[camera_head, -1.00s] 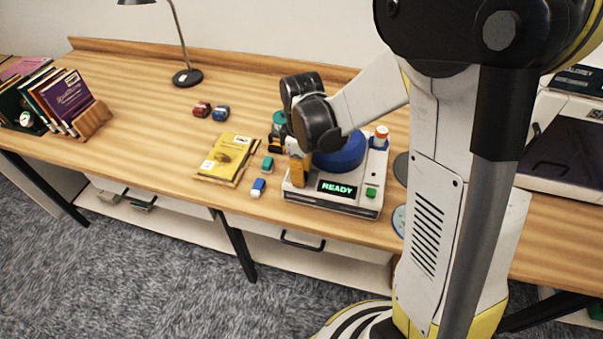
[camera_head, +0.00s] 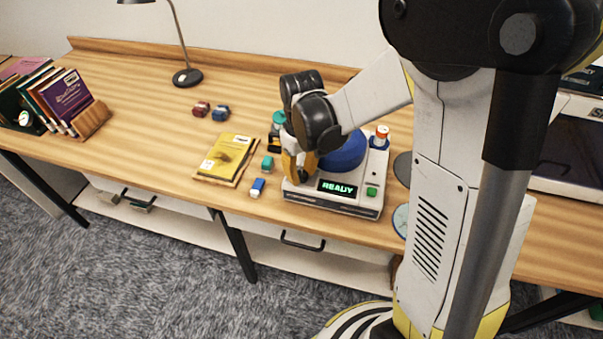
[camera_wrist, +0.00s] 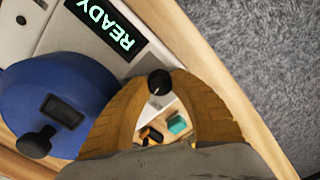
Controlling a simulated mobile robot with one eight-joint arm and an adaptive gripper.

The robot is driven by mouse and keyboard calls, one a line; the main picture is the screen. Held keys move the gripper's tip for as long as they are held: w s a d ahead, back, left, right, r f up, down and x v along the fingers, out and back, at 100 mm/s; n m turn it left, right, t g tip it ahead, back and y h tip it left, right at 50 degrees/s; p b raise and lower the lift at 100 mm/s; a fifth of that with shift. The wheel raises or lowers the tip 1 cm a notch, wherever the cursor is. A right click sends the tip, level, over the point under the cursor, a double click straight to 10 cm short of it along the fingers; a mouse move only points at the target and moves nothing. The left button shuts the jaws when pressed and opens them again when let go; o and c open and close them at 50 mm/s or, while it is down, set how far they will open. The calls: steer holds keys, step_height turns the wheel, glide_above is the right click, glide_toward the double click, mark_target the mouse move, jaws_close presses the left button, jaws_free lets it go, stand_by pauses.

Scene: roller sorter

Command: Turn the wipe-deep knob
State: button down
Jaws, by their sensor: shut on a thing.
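The sorter (camera_head: 341,207) is a white machine on the desk with a blue round drum (camera_head: 346,155) on top and a dark screen (camera_head: 337,188) reading READY. A green button (camera_head: 371,191) is right of the screen. In the wrist view, a small black knob (camera_wrist: 159,83) with a light mark sits between the yellow fingertips of my gripper (camera_wrist: 160,86). The fingers are shut on the knob. In the head view my gripper (camera_head: 298,172) is at the sorter's front left corner, and the knob is hidden. The drum (camera_wrist: 55,105) and screen (camera_wrist: 105,25) also show in the wrist view.
A lamp (camera_head: 187,77) stands farther back. Most desk space on the left is clear.

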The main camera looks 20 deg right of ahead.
mark_target(302, 174)
steer(key=shift+m, duration=1)
steer(key=c, duration=1.1)
jaws_free()
steer(key=shift+o, duration=0.2)
steer(key=shift+r, duration=0.1)
step_height(302, 174, up, 12)
